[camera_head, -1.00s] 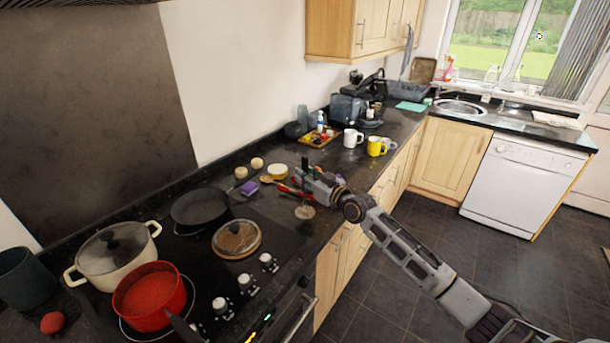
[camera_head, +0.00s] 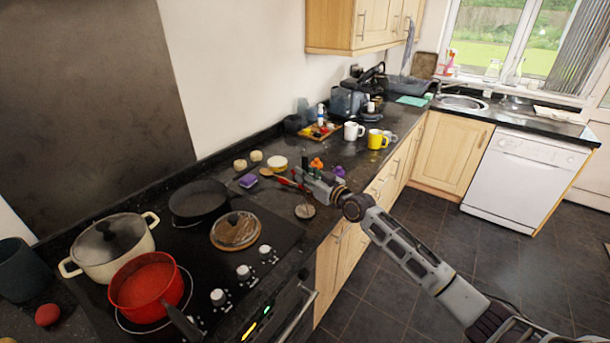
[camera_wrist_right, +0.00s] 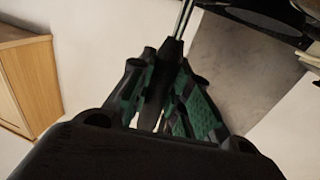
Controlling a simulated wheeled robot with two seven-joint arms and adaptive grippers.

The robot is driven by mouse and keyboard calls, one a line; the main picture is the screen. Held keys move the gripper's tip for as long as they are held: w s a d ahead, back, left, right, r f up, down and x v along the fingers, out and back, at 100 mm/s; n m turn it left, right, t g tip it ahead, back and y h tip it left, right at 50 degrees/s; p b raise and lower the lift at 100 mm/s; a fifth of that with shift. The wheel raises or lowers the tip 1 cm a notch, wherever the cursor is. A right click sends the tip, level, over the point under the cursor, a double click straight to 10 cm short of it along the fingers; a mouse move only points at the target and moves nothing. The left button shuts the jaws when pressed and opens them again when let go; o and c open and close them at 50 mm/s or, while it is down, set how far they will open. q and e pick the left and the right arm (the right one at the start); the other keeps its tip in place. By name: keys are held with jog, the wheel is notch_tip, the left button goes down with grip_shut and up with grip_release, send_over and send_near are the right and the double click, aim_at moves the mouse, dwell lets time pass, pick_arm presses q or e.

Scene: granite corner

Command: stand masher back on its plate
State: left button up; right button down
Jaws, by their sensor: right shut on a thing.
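The masher (camera_head: 305,211) stands about upright in the head view, with its round plate low over the dark counter near the front edge. I cannot tell whether the plate touches the counter. My right gripper (camera_head: 303,180) is shut on its dark handle, whose top sticks up above the fingers. In the right wrist view the green-padded fingers (camera_wrist_right: 170,70) close around the black handle, and the thin metal shaft (camera_wrist_right: 185,18) runs out of the top of the picture. My left gripper is not in view.
Orange (camera_head: 316,163) and purple (camera_head: 338,171) items are just beyond the gripper.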

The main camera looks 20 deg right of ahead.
jog(key=shift+f+b, duration=0.3)
dwell(0.6)
jog(key=c, duration=1.3)
grip_release()
jog(key=shift+o, duration=0.2)
jog(key=v, duration=1.2)
jog(key=shift+f, duration=0.15)
